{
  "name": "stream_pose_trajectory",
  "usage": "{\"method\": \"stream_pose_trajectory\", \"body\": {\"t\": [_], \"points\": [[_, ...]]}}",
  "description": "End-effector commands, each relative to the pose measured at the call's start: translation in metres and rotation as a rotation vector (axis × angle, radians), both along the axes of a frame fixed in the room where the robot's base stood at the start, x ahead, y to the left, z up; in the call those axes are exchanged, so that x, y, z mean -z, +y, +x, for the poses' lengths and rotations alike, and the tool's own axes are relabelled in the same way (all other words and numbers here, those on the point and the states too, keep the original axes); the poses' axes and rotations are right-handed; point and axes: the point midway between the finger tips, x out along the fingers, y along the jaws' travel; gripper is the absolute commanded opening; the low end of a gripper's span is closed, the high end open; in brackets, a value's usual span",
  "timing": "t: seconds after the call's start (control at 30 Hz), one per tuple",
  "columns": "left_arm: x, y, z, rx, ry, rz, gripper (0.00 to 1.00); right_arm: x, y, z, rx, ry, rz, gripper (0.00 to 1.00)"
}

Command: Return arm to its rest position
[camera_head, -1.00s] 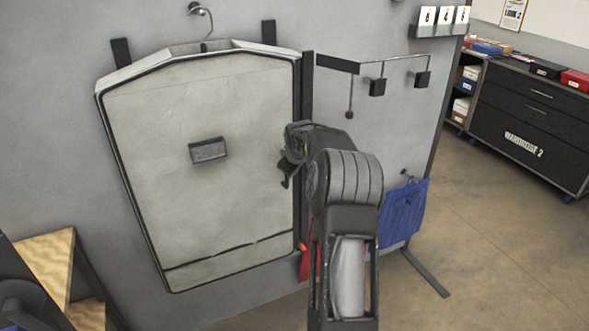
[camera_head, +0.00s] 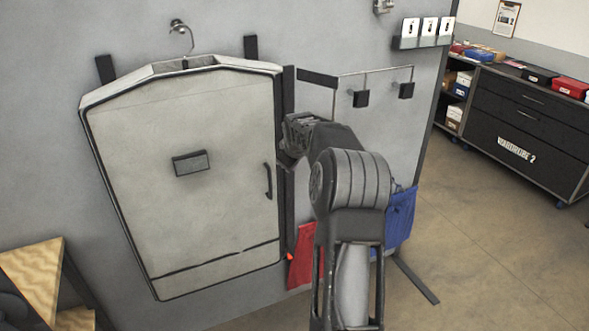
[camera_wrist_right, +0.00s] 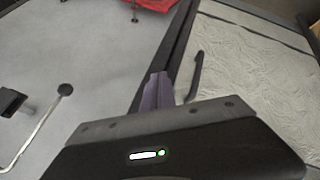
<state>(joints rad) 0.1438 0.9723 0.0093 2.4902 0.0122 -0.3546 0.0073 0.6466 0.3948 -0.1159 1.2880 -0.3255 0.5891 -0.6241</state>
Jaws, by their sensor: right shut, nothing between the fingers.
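My right arm (camera_head: 350,190) rises through the middle of the head view, bent at a thick ribbed joint. Its right gripper (camera_head: 292,140) is up by the right edge of a pale panel door (camera_head: 190,220), in front of a dark upright strip. In the wrist view the fingers (camera_wrist_right: 155,92) are together and empty. The door's black handle (camera_head: 267,181) is lower left of the gripper and apart from it in the head view. The handle also shows in the wrist view (camera_wrist_right: 197,75), beside the fingers. The door looks closed. My left gripper is out of view.
A rail with dark blocks (camera_head: 361,98) sticks out right of the gripper. Red cloth (camera_head: 302,255) and blue cloth (camera_head: 400,217) hang lower down. A wooden stand (camera_head: 32,270) is at lower left. A dark drawer cabinet (camera_head: 530,130) stands far right, with open floor before it.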

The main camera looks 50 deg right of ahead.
Motion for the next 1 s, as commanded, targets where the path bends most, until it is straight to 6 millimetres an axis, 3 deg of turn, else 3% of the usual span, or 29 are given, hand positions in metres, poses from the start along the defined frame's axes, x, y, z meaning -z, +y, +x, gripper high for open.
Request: {"method": "stream_pose_trajectory", "body": {"t": [0.13,0.77,0.87,1.0], "points": [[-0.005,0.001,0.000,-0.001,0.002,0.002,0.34,-0.011,0.003,0.000,-0.002,0.001,0.001,0.00],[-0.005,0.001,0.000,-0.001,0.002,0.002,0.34,-0.011,0.003,-0.001,-0.002,0.002,0.001,0.00],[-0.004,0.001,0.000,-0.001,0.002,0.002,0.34,-0.006,0.007,0.002,-0.005,0.002,0.007,0.00],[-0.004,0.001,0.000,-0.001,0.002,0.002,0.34,0.020,0.029,0.014,-0.024,0.000,0.048,0.00]]}}
